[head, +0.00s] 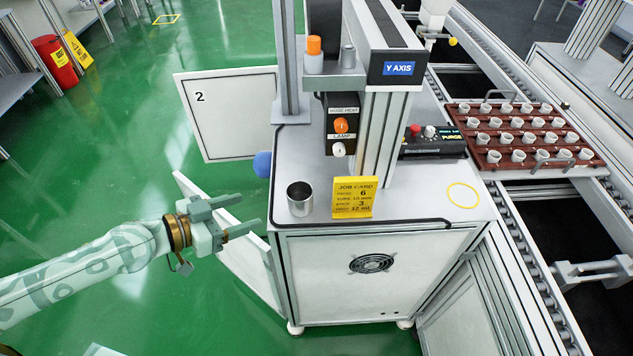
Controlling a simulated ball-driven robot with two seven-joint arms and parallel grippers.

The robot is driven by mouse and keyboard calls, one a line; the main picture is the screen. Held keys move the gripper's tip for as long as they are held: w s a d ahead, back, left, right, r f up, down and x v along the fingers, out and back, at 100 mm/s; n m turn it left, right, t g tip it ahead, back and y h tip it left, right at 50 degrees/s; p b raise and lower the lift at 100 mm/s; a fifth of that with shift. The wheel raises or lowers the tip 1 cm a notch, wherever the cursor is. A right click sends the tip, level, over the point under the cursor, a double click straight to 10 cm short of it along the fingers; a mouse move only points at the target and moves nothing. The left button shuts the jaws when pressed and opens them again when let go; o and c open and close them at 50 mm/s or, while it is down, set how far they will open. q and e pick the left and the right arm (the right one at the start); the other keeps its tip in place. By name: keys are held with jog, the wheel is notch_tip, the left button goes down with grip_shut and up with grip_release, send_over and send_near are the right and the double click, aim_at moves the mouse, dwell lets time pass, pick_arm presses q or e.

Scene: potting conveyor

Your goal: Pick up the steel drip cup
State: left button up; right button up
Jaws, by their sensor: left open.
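The steel drip cup (300,199) stands upright on the white machine top, near its front left corner. It is a small, shiny, open-topped cylinder. My left gripper (243,214) is open and empty, to the left of the cup and apart from it. Its two fingers point right towards the cup, just off the left edge of the machine top. My right gripper is not in view.
A yellow job card (354,197) stands just right of the cup. Behind it are a control box (341,127) and the Y-axis column (379,130). A blue knob (262,164) juts out at the left edge. A red tray (473,150) of small parts sits on the conveyor.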

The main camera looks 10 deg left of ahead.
pick_arm(q)
jog(key=d, duration=0.1)
jog(key=p, duration=0.3)
send_near(310, 192)
jog(key=shift+w+d+f+m, duration=0.15)
jog(key=shift+w+d+f, duration=0.15)
jog(key=shift+w, duration=0.25)
jog(key=shift+w+d+f+m, duration=0.15)
jog(key=shift+w+d+f, duration=0.1)
jog(key=shift+w+d, duration=0.25)
jog(key=x, duration=0.6)
jog(key=shift+w+d+f, duration=0.1)
jog(key=shift+w+f, duration=0.05)
jog(key=shift+w, duration=0.05)
jog(key=c, duration=0.8)
jog(key=shift+o, duration=0.2)
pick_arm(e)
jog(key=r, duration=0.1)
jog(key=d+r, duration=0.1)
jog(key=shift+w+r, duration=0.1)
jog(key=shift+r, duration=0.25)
